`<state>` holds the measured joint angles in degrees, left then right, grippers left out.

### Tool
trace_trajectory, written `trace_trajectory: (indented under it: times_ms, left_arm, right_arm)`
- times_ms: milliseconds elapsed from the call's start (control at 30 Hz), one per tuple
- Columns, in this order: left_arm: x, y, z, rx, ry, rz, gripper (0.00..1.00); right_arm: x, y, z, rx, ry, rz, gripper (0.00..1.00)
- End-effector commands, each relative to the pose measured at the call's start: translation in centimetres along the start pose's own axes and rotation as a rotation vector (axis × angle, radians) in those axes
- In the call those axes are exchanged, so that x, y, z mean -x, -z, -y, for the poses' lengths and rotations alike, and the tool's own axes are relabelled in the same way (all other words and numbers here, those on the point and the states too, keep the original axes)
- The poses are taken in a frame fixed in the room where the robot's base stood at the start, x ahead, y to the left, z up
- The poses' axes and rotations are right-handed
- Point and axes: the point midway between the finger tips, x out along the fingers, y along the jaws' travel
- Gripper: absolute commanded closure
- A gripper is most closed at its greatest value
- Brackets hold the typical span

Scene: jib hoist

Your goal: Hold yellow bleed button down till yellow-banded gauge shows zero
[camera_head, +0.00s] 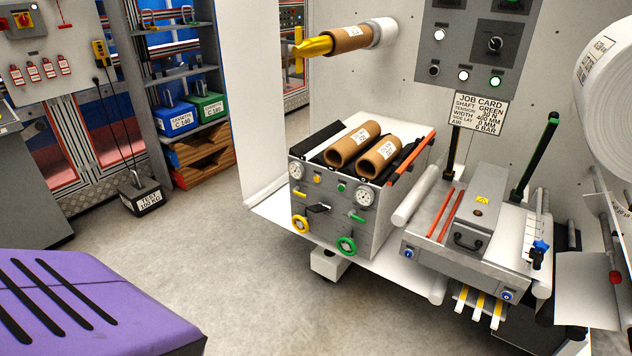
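A grey box carries the controls on its front face. A small yellow button (317,179) sits on that face, right of the left round white gauge (296,171). The left gauge is above a yellow lever (300,194) and a yellow handwheel (300,224). A second round white gauge (364,196) is at the right of the face, above a green lever (357,217) and a green handwheel (346,246). A small green button (342,187) is next to it. The band colours and needle readings are too small to tell. Neither of my grippers is in view.
Two brown cardboard cores (354,144) lie on top of the box. A grey unit with a black handle (469,240) stands to its right. A purple-topped object (90,300) fills the lower left. The grey floor (225,250) between it and the box is clear.

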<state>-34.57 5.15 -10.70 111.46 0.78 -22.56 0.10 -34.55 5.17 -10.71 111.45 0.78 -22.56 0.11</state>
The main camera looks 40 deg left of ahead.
Motion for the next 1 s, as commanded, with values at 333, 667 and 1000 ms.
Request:
trace_trajectory:
  times_ms: [333,667,1000]
  left_arm:
    - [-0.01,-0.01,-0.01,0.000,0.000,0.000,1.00]
    - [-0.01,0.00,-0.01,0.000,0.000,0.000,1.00]
    - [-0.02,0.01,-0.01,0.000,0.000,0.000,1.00]
  right_arm:
    - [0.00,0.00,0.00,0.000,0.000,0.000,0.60]
    - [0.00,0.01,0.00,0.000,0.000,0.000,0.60]
    - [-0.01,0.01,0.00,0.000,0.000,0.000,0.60]
